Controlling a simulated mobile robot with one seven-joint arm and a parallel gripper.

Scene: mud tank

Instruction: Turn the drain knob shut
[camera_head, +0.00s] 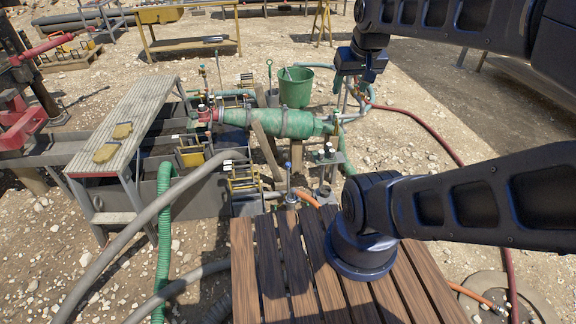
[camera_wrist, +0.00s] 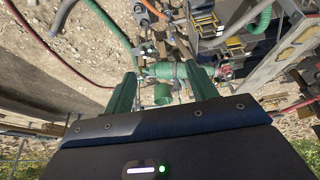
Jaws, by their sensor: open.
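I cannot tell for sure which fitting is the drain knob. A small upright valve with a round top (camera_head: 290,180) stands at the near end of the tank, just beyond the wooden slats. Another knobbed fitting (camera_head: 327,153) stands right of it, below the green cylinder.
The green cylinder (camera_head: 262,120) lies across the tank's right end. A green bucket (camera_head: 296,88) stands behind it. Thick grey hoses (camera_head: 140,222), a green hose (camera_head: 164,230) and a red hose (camera_head: 440,140) cross the area. A grey walkway (camera_head: 128,118) stands left. Wooden slats (camera_head: 270,270) lie in front.

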